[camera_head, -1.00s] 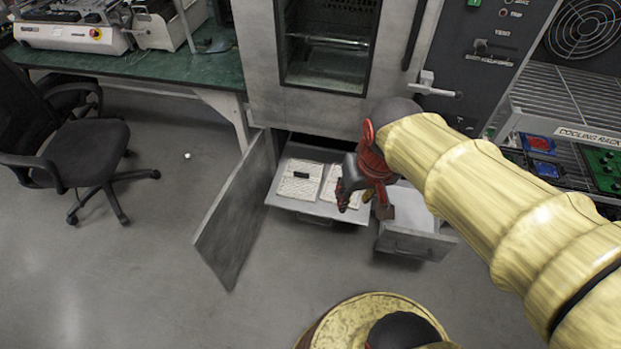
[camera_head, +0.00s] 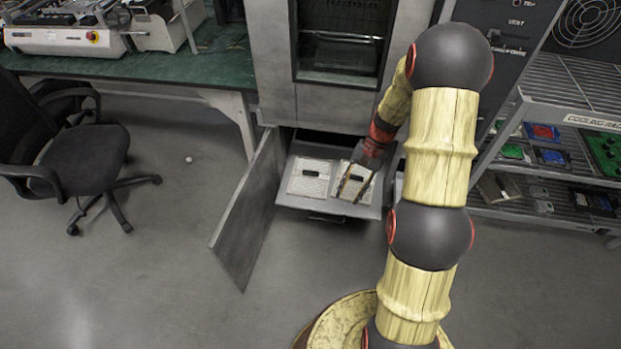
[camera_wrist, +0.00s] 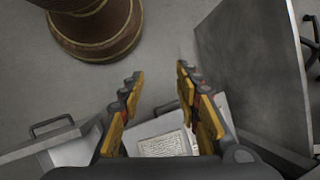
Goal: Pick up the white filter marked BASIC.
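Two flat white filters, each with a dark mark, lie side by side in an open grey drawer (camera_head: 322,210): the left filter (camera_head: 307,185) and the right filter (camera_head: 337,187). The writing is too small to read, so I cannot tell which says BASIC. My gripper (camera_head: 352,189) is over the right filter, pointing down, and partly covers it. In the wrist view my gripper (camera_wrist: 158,76) has its fingers well apart with nothing held. Part of a white filter (camera_wrist: 168,146) shows below and beyond the fingers; the rest is hidden by the gripper.
The open cabinet door (camera_head: 246,215) stands left of the drawer. A second pulled-out drawer (camera_wrist: 75,150) shows at left in the wrist view. An oven-like cabinet (camera_head: 330,108) rises behind, and a cooling rack (camera_head: 560,90) stands at right.

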